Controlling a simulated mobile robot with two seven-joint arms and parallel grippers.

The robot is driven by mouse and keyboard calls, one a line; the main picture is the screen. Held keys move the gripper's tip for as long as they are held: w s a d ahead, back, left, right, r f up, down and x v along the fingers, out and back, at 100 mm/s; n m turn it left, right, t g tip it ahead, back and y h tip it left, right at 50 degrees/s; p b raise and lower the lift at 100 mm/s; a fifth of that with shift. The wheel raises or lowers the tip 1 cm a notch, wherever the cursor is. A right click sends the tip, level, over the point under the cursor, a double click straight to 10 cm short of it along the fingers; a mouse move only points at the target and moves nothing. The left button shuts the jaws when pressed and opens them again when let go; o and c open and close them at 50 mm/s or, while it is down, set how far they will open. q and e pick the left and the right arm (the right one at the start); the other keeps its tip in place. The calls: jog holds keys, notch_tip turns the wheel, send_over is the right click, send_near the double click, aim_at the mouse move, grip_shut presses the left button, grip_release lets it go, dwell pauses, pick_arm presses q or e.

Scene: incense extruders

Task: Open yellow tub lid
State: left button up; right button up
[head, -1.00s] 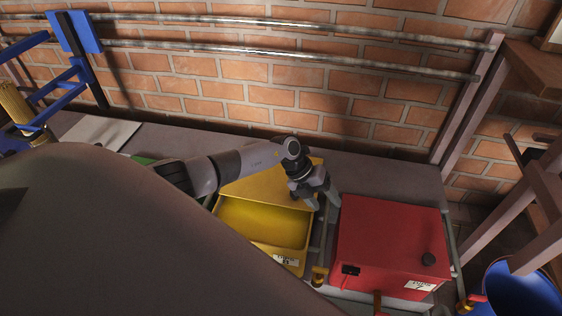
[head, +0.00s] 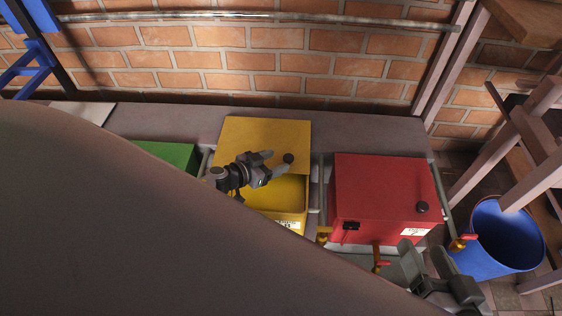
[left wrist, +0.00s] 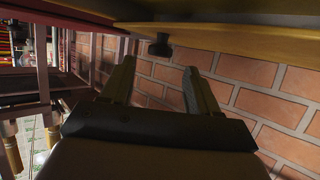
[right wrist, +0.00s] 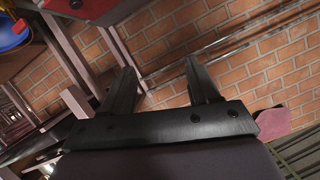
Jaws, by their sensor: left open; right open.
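The yellow tub (head: 277,194) stands between the green and red tubs, and part of its inside shows. Its yellow lid (head: 262,132) is at the back of the tub, off the front part of the opening. The lid's dark knob (head: 288,158) sits near its front right edge. My left gripper (head: 281,161) is open, with its fingertips close to the knob. In the left wrist view the knob (left wrist: 160,45) shows just beyond and between the open fingers (left wrist: 158,72). My right gripper (head: 428,256) is open and empty in front of the red tub.
A red tub (head: 385,190) with a knob stands to the right, a green tub (head: 170,153) to the left. A blue bucket (head: 505,240) is at the far right. A brick wall and metal rail are behind. My own arm hides much of the lower left.

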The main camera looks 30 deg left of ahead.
aim_at(288, 157)
pick_arm(q)
jog(key=shift+b+x, duration=0.35)
jog(key=shift+x, duration=0.5)
jog(key=shift+w+d+f+b, duration=0.3)
jog(key=shift+w+b, duration=0.1)
jog(key=shift+w, duration=0.4)
pick_arm(e)
jog(key=shift+s+d+f+t, duration=0.1)
jog(key=shift+d+t, duration=0.4)
jog(key=shift+d, duration=0.05)
